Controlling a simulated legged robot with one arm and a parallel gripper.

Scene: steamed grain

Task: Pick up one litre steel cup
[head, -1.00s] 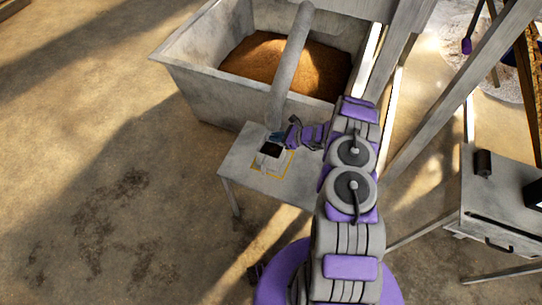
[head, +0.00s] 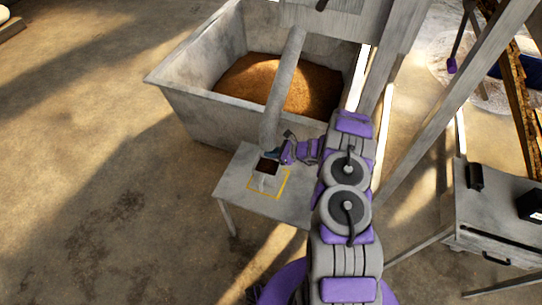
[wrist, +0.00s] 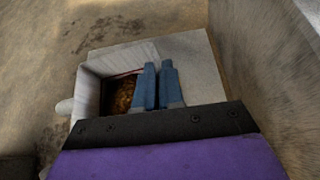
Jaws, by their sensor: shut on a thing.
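The steel cup (head: 264,181) is a pale, box-shaped vessel with an open top. It stands at the yellow-outlined square on the small grey table (head: 232,187), below the slanted pipe; I cannot tell whether it touches the tabletop. In the wrist view the cup (wrist: 88,97) shows brown grain inside. My gripper (head: 276,154) is at the cup's far right side. Its blue fingers (wrist: 158,70) are close together, shut on the cup's wall; the fingers hide part of that wall.
A large grey trough (head: 205,118) heaped with brown grain (head: 280,84) stands behind the table. The slanted grey pipe (head: 284,85) ends close above the cup. Grey beams (head: 450,95) and a metal box (head: 500,210) stand to the right. The floor at left is clear.

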